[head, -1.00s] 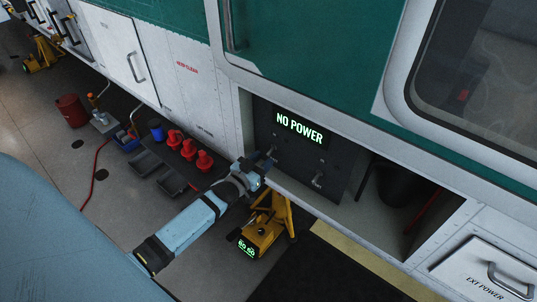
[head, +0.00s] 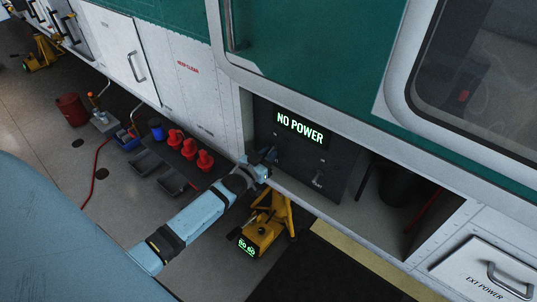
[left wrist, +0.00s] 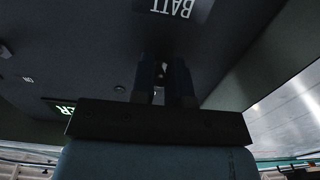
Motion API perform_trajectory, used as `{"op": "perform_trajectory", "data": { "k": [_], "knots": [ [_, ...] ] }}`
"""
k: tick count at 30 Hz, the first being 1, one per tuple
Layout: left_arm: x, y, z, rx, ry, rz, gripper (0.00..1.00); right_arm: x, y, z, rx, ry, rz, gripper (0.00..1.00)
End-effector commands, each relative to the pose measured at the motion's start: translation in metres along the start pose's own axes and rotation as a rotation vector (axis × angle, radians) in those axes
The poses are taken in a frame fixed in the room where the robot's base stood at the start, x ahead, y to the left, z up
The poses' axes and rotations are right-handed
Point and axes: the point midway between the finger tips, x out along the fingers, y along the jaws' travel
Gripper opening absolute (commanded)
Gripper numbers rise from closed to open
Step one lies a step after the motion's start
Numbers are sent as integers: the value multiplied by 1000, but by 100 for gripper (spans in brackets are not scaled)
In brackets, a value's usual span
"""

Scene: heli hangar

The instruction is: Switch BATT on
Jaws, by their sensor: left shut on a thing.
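The dark power panel (head: 335,165) stands in an open bay in the side of the helicopter. Its lit display (head: 300,129) reads NO POWER. In the left wrist view the BATT label (left wrist: 175,7) shows upside down above my fingers. My left gripper (head: 268,156) is at the left part of the panel. It also shows in the left wrist view (left wrist: 166,82), shut on the small BATT switch lever (left wrist: 160,70) between its fingers. The fingers hide most of the lever, so its position cannot be told. My right gripper is not in view.
Another control (head: 318,180) sits lower right on the panel. A yellow jack (head: 264,228) stands below the bay. An open compartment (head: 440,195) with a dark round object is to the right. Red items (head: 190,148) and trays lie on the floor at left.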

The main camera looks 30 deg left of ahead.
Motion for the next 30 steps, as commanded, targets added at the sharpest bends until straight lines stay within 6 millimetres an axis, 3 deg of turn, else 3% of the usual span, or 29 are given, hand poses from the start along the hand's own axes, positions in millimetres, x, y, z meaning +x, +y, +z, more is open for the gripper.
{"op": "perform_trajectory", "data": {
  "k": [8, 18, 24, 30],
  "knots": [
    [-1, 0, -11, 2, -90, 1, 0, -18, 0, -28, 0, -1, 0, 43],
    [-3, -1, -23, 2, -364, 0, 0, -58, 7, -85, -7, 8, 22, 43],
    [-2, -1, -22, 3, -541, 1, 0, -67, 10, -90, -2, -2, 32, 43],
    [-2, 0, -23, 2, -693, 0, 0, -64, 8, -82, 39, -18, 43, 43]
  ]
}}
